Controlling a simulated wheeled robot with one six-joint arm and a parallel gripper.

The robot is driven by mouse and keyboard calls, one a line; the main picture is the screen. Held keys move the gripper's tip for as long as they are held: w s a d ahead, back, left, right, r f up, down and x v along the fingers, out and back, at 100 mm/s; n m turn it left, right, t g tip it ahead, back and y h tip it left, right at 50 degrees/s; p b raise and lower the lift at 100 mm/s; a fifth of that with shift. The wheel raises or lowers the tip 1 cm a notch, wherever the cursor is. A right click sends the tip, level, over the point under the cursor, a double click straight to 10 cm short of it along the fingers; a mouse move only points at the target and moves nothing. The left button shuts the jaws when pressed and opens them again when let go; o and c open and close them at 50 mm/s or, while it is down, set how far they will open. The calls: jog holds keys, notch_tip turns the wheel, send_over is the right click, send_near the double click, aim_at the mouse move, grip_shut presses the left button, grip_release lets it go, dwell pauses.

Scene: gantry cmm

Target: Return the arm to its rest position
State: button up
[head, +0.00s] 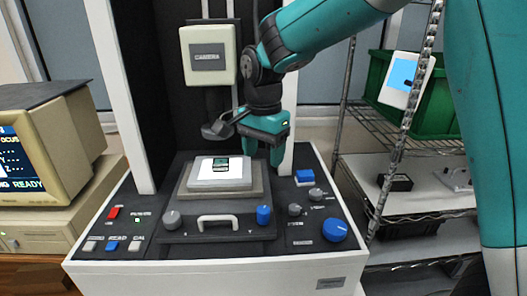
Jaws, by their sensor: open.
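My gripper (262,147) hangs from my teal arm, pointing down, above the back right part of the machine's deck. It is open, and nothing shows between its fingers. Just left of and below it, a white plate with a small dark and green patterned piece (221,164) lies on the raised stage (202,192) of the machine. My gripper looks apart from the stage and the piece. My arm reaches in from the upper right.
White posts (118,90) frame the machine. Knobs and buttons, including a large blue knob (335,230), cover its front panel. A monitor (45,150) stands left; a wire shelf (405,190) with a green crate (440,105) stands right.

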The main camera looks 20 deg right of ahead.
jog(key=shift+s, duration=0.1)
jog(key=s+a+r+n+y, duration=0.1)
jog(key=s+a+n+y, duration=0.1)
jog(key=s+n, duration=0.7)
jog(key=s+a+r+n+y, duration=0.1)
jog(key=s+a+n+y, duration=0.1)
jog(key=s+n, duration=0.7)
jog(key=s, duration=0.6)
jog(key=shift+s+a+r+n, duration=0.15)
jog(key=shift+s+a+n, duration=0.15)
jog(key=shift+s+a, duration=0.1)
jog(key=shift+w, duration=0.1)
